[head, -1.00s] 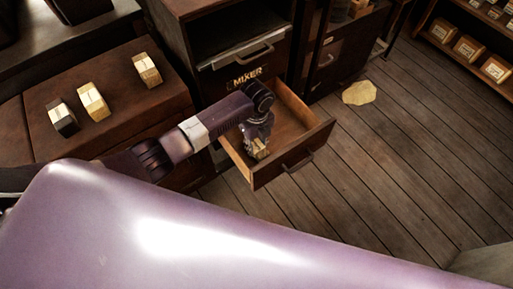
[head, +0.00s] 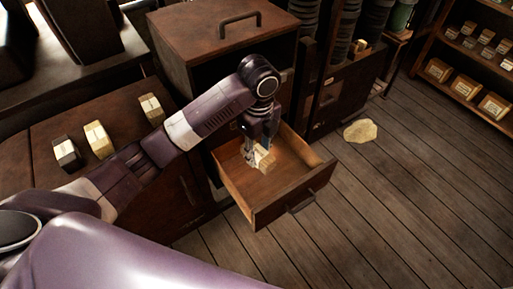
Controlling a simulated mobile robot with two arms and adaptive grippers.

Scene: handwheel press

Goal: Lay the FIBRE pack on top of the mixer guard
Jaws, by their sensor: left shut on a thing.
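My left gripper (head: 259,151) points down and is shut on a small pale pack (head: 265,159). The pack is over the left back part of the open drawer (head: 287,213); I cannot tell how far it is above the drawer floor. Its lettering is too small to read, so I cannot confirm that it is the FIBRE pack. My right gripper is not in view.
Several small packs, among them a dark-sided one (head: 67,153), stand on the brown counter (head: 45,130) at left. The drawer juts out over the plank floor. A yellowish patch (head: 360,131) lies on the floor. A shelf (head: 455,95) with boxes is at upper right.

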